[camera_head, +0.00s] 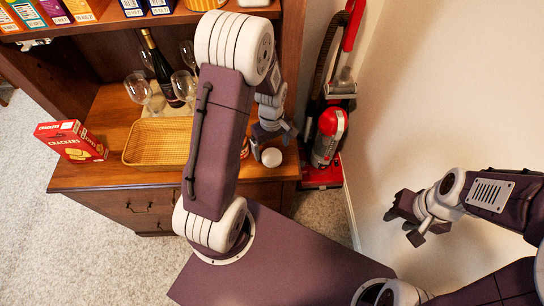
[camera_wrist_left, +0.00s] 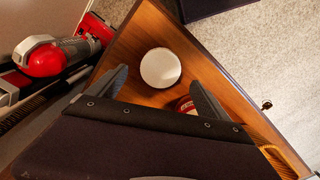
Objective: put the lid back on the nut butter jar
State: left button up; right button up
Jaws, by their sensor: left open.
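A round white disc, which looks like the lid (camera_head: 271,157), lies on the wooden counter near its right front corner. In the left wrist view the lid (camera_wrist_left: 160,68) shows whole, on bare wood. A small part of a jar with red and white on it (camera_head: 244,148) shows beside my left arm; most of it is hidden. In the wrist view the jar (camera_wrist_left: 186,104) is partly covered by my gripper. My left gripper (camera_head: 273,138) is open and empty, close above the lid, which appears between its fingers (camera_wrist_left: 158,78). My right gripper (camera_head: 402,226) is open and empty, off to the right, away from the counter.
A wicker tray (camera_head: 157,143), a red cracker box (camera_head: 72,141), wine glasses (camera_head: 138,89) and a dark bottle (camera_head: 158,68) stand on the counter to the left. A shelf of boxes hangs above. A red vacuum cleaner (camera_head: 328,135) stands against the wall just right of the hutch.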

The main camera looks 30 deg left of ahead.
aim_at(272, 156)
pick_arm(q)
notch_tip(272, 156, down, 4)
jog(key=shift+s+d, duration=0.1)
jog(key=c, duration=1.4)
jog(key=shift+r, duration=0.6)
notch_tip(272, 156, up, 3)
jog(key=shift+f, duration=0.1)
jog(key=s+d+r+p, duration=0.1)
jog(key=s+d+r, duration=0.4)
jog(key=s, duration=0.5)
notch_tip(272, 156, up, 2)
jog(key=shift+d+r, duration=0.1)
jog(key=shift+d, duration=0.25)
